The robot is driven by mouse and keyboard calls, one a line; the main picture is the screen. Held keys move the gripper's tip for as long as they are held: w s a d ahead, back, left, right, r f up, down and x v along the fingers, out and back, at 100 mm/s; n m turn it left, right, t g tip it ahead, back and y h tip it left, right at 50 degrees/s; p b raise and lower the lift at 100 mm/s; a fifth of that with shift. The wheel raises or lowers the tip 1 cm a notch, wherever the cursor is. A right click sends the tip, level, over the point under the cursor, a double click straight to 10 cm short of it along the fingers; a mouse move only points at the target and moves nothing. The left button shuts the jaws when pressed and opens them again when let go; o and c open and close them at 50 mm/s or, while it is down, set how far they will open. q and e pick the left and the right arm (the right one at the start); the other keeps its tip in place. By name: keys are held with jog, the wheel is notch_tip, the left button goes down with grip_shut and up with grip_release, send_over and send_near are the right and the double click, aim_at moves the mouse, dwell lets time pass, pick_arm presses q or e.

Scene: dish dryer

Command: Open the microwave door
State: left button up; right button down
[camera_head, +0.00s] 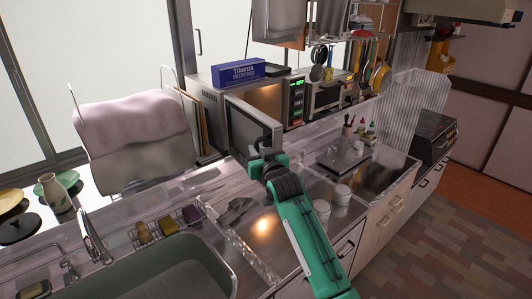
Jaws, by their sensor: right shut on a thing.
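The microwave (216,96) stands at the back of the counter with a blue box on top. Its door (248,126) is swung out from the front, hinged on the left side, and stands partly open. Part of the warm-coloured front opening shows behind it, with the lit control panel (297,98) to the right. My right gripper (266,152) is at the lower right, free edge of the door and is shut on it, at the handle side; the fingertips are small and partly hidden. My left gripper is not in view.
A toaster oven (325,98) stands right of the microwave. White cups (341,194) stand on the counter right of my arm. The sink (150,268) with a faucet (92,238) lies at the lower left. Utensils hang at the upper right.

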jog(key=shift+r, duration=0.3)
jog(key=c, duration=1.9)
grip_release()
jog(key=shift+o, duration=0.5)
jog(key=shift+w+a+f, duration=0.1)
jog(key=shift+a+f, duration=0.15)
jog(key=b+v, duration=0.4)
jog(key=v, duration=0.9)
jog(key=shift+s+b, duration=0.35)
jog(key=shift+s, duration=0.1)
jog(key=shift+d, duration=0.1)
